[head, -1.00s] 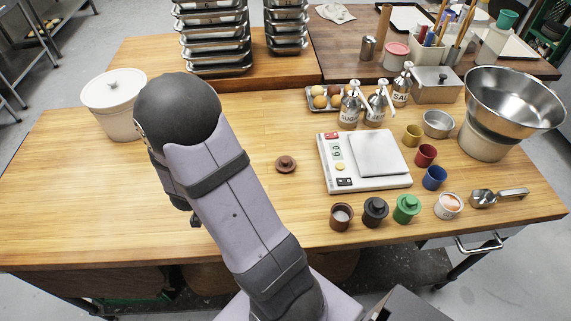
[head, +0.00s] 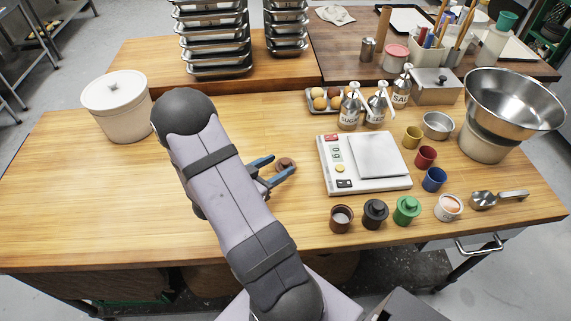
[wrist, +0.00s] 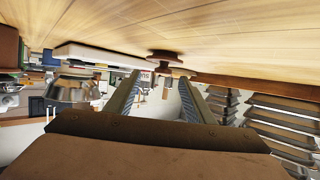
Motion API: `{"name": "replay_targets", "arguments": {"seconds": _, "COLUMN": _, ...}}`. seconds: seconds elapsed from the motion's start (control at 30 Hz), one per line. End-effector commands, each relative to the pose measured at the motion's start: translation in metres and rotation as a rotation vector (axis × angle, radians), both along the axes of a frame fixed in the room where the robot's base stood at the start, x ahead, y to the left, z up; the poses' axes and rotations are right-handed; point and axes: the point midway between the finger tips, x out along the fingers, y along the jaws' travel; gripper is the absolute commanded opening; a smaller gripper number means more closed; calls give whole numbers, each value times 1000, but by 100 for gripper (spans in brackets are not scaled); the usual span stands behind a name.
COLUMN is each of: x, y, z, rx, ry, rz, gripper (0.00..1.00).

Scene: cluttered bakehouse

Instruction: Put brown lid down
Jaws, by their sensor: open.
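The brown lid (head: 287,163) lies flat on the wooden table, left of the scale, with its knob up. It also shows in the wrist view (wrist: 164,56), resting against the table surface just ahead of the fingertips. My gripper (head: 281,164) is low over the table with its two blue-grey fingers spread. In the head view the fingertips overlap the lid on either side; in the wrist view (wrist: 160,78) the gap between the fingers is empty and lines up with the knob. I cannot tell whether a finger touches the lid.
A brown cup (head: 341,219) with pale contents stands open, beside black (head: 375,213) and green (head: 407,209) lidded cups. The scale (head: 336,180) is right of the lid. A white lidded bucket (head: 122,118) stands at left. Tray stacks (head: 215,62) stand at the back. The table's left front is clear.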

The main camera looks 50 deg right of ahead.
Motion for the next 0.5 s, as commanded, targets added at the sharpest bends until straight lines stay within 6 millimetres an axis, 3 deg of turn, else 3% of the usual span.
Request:
{"name": "replay_targets", "arguments": {"seconds": 0.23, "x": 0, "y": -8, "z": -2, "rx": 1, "ry": 0, "rz": -1, "gripper": 49}}
{"name": "replay_targets", "arguments": {"seconds": 0.5, "x": 3, "y": -36, "z": -14, "rx": 1, "ry": 2, "rz": -2, "gripper": 49}}
